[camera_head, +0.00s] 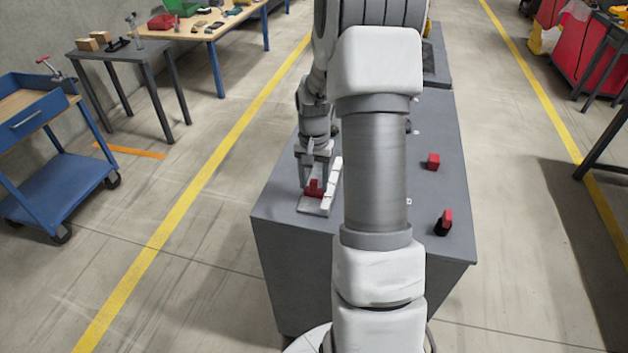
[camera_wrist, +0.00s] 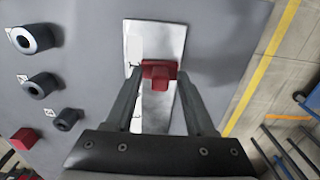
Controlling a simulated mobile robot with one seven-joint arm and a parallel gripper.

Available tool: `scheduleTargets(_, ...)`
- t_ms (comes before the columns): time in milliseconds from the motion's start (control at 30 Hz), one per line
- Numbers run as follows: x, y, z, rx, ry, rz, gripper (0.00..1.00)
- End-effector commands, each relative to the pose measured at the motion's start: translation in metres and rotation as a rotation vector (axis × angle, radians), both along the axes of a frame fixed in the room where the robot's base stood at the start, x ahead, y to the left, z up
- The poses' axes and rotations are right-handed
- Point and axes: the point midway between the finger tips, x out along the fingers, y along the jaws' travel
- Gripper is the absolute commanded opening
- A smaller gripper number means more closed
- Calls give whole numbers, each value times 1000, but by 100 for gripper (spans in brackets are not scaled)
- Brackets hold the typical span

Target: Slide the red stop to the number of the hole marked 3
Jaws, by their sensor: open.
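The red stop (camera_head: 314,188) sits on a pale metal rail (camera_head: 316,208) near the left edge of the grey bench top. The stop (camera_wrist: 158,72) and rail (camera_wrist: 155,38) also show in the wrist view. My gripper (camera_head: 315,181) is open and low over the rail, with one finger on each side of the stop. Whether the fingers touch it I cannot tell. In the wrist view, several dark round sockets (camera_wrist: 40,86) of differing size stand at the left with small white labels (camera_wrist: 22,78). I cannot read the labels or any numbers on the rail.
A red block (camera_head: 433,161) and a red-and-black piece (camera_head: 444,222) stand on the right of the bench top (camera_head: 290,180). My arm hides the bench's middle. A blue cart (camera_head: 45,130) and tables stand apart at the left.

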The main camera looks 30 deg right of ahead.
Motion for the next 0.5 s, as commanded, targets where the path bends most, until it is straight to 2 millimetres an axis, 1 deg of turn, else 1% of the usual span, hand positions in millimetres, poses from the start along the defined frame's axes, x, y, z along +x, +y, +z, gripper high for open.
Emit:
scheduleTargets(67, 0, 0, 0, 0, 0, 0, 55)
scheduleTargets(167, 0, 0, 0, 0, 0, 0, 39)
scheduleTargets(200, 0, 0, 0, 1, 1, 0, 32)
scheduleTargets(367, 0, 0, 0, 1, 1, 0, 3)
scheduleTargets(400, 0, 0, 0, 1, 1, -1, 0)
scheduleTargets(500, 0, 0, 0, 1, 1, -1, 0)
